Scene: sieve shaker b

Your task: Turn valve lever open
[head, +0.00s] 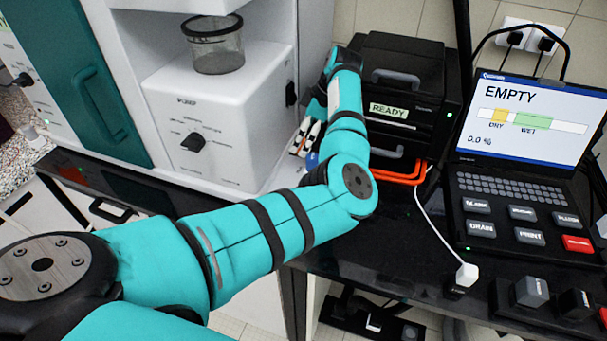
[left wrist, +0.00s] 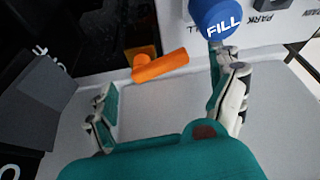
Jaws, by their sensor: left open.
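The orange valve lever (left wrist: 160,67) shows in the left wrist view, lying slightly tilted on a small orange base against a white panel. My left gripper (left wrist: 167,80) is open, with one finger to the left of the lever and one to its right. The lever appears just beyond the fingertips, and I cannot tell whether they touch. In the head view my left gripper (head: 305,137) is small, beside the white machine, partly hidden by my arm. I cannot make out the lever there. My right gripper is in neither view.
A blue FILL knob (left wrist: 214,18) is close to the right finger. A grey block (left wrist: 45,88) stands at left in the wrist view. The black READY unit (head: 400,85), orange hoses (head: 400,177) and laptop (head: 530,130) are to the right of my arm.

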